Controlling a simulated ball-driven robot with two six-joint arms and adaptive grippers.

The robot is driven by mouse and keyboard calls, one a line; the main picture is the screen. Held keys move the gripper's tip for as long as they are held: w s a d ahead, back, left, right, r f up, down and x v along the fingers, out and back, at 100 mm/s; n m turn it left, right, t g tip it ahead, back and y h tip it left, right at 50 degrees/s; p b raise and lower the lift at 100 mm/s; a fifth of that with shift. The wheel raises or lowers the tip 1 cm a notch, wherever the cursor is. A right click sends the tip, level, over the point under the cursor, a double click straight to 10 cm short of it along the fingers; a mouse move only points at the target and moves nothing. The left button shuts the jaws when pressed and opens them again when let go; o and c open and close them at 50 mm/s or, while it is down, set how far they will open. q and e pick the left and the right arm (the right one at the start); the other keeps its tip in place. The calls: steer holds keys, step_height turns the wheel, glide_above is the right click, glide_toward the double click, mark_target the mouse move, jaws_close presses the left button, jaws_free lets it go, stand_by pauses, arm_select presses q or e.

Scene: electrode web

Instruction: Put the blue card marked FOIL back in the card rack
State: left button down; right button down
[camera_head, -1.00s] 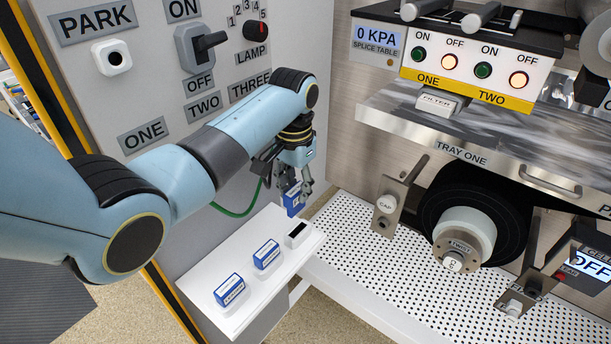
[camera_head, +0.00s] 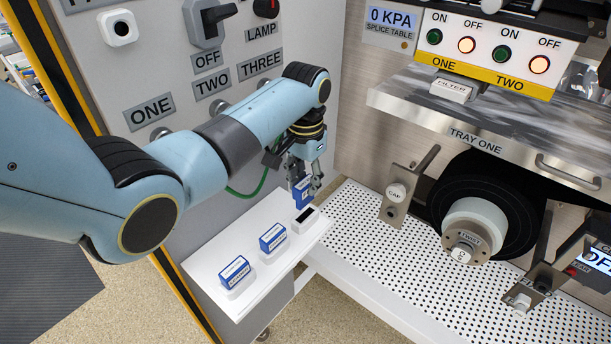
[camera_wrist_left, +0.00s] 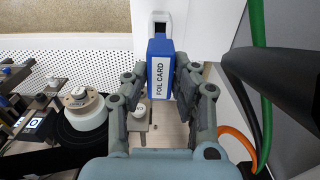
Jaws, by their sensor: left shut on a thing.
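The blue card marked FOIL (camera_wrist_left: 160,72) is held upright between the fingers of my left gripper (camera_wrist_left: 155,90); its white label reads FOIL CARD in the left wrist view. In the head view the card (camera_head: 302,192) hangs just above the empty white holder (camera_head: 305,222) at the right end of the card rack (camera_head: 222,297). The holder's dark slot also shows beyond the card in the left wrist view (camera_wrist_left: 159,20). I cannot tell whether the card's lower edge touches the slot. My left gripper (camera_head: 304,180) is shut on the card. My right gripper is not in view.
Two other blue cards, one in the middle (camera_head: 272,237) and one at the left (camera_head: 234,270), stand in the rack's holders. The wall panel (camera_head: 175,75) rises behind. A perforated white bench (camera_head: 370,260) and a reel (camera_head: 475,222) are to the right.

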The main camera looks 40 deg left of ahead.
mark_target(305, 201)
arm_select(q)
steer(key=shift+f+b, duration=0.55)
steer(key=shift+f, duration=0.8)
steer(key=shift+r+p, duration=0.1)
steer(key=shift+p, duration=0.3)
steer(key=shift+p, duration=0.5)
stand_by(0.4)
steer(key=shift+f+b, duration=1.2)
steer(key=shift+f, duration=0.95)
steer(key=c, duration=1)
jaws_free()
steer(key=shift+r, duration=0.1)
